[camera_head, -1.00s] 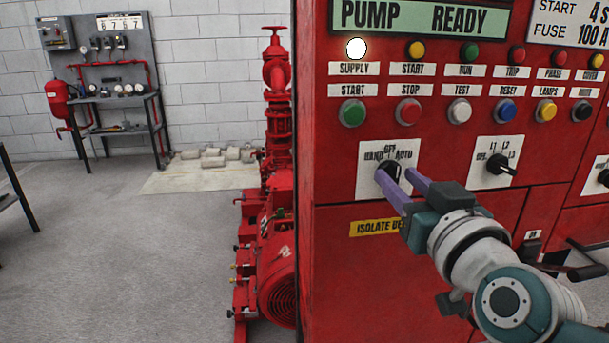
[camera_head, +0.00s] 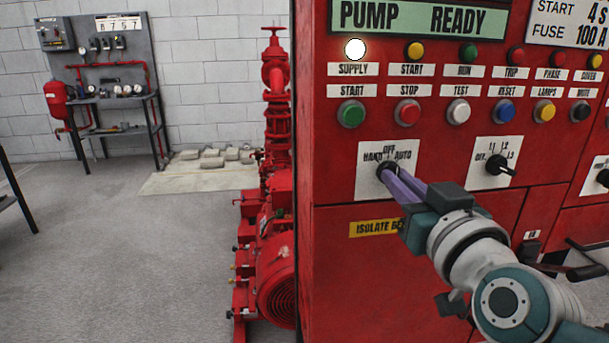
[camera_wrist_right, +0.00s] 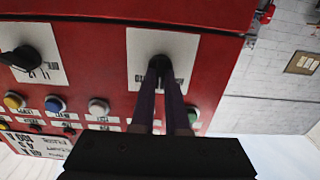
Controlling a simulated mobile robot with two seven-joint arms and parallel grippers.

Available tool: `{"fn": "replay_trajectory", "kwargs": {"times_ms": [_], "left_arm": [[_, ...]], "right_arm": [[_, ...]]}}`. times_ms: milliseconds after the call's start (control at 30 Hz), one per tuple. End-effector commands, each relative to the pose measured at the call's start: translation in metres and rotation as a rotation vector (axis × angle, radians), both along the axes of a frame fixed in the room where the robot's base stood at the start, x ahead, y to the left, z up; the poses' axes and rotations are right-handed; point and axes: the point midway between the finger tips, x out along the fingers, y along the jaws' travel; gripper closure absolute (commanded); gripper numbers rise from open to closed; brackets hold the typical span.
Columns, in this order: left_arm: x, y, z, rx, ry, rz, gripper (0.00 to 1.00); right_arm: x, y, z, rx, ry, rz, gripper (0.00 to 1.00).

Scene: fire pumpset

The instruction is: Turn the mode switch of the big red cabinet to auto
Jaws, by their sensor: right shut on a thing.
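The big red cabinet (camera_head: 345,275) fills the right half of the head view. Its mode switch (camera_head: 384,171) is a black knob on a white plate (camera_head: 370,155) marked HAND, OFF and AUTO. My right gripper (camera_head: 397,180) comes from the lower right, its purple fingers shut on the knob. The fingers hide part of the knob, and I cannot tell which mark it points to. In the right wrist view, both fingers (camera_wrist_right: 162,80) close on the black knob (camera_wrist_right: 158,65) on its white plate (camera_wrist_right: 185,50). My left gripper is not in view.
A row of push buttons (camera_head: 408,112) and lamps sits above the switch. Another selector switch (camera_head: 498,167) is to its right. A yellow label (camera_head: 370,228) is below. A red pump (camera_head: 278,270) stands left of the cabinet. The floor (camera_head: 120,260) further left is open.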

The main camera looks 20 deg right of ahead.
Motion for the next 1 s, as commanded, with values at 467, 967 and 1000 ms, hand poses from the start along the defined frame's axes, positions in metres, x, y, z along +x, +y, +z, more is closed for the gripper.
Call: {"fn": "replay_trajectory", "kwargs": {"times_ms": [467, 967, 1000], "left_arm": [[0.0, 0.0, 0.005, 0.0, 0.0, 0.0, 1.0], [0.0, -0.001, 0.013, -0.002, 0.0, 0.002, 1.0], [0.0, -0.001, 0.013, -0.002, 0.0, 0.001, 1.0]], "right_arm": [[0.0, -0.001, 0.001, 0.14, -0.035, 0.0, 1.0], [0.0, -0.002, 0.0, 0.542, -0.132, 0.001, 1.0], [0.0, -0.002, 0.0, 0.569, -0.138, 0.001, 1.0]]}}
